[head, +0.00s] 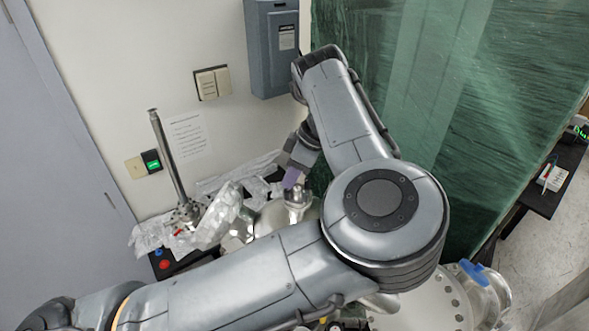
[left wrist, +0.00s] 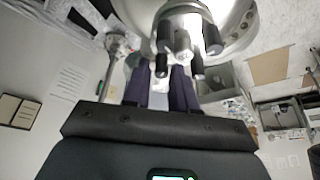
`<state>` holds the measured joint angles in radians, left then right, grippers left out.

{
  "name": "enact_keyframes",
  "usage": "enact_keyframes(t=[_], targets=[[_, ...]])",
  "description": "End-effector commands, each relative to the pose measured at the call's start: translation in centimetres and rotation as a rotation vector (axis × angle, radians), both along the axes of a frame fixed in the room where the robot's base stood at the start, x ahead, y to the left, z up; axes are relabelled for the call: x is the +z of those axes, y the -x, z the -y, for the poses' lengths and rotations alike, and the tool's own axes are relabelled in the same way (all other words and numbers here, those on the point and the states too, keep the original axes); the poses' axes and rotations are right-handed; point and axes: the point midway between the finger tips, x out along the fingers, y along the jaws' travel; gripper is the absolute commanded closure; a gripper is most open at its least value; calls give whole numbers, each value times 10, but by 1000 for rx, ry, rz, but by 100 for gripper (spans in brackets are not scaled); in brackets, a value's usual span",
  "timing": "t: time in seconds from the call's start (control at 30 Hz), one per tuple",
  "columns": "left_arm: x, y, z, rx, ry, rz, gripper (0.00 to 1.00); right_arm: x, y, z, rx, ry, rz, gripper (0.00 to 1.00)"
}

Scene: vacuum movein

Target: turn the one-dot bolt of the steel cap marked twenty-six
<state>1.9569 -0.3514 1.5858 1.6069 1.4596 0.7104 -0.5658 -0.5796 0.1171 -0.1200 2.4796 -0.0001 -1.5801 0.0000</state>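The steel cap (head: 297,198) is a small shiny fitting on top of a rounded metal vessel, right below my left gripper (head: 291,180). In the left wrist view the cap (left wrist: 182,38) shows close up, with several black bolts around it. The marks and dots cannot be read. My left gripper (left wrist: 161,78) has two dark purple fingers with a gap between them. A black bolt end (left wrist: 160,66) shows at the gap between the fingertips; I cannot tell whether they touch it. My right gripper is not in view.
A tall metal rod (head: 168,155) stands left among crumpled foil (head: 217,217). A blue-grey electrical box (head: 272,48) hangs on the wall behind. A green translucent curtain (head: 480,90) is at right. A metal flange (head: 432,302) with a blue-handled part is at bottom right.

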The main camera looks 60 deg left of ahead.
Motion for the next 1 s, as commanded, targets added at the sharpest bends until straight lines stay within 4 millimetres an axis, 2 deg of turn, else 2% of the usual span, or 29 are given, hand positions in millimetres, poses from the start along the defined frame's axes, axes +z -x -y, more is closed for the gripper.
enact_keyframes(t=[0.27, 0.7, 1.0], targets=[[18, -6, 5, -3, 2, 4, 74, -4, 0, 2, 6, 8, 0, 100], [81, -24, 23, -3, 3, 4, 74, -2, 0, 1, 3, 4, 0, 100], [98, -29, 29, 0, 1, 1, 74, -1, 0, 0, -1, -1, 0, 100]])
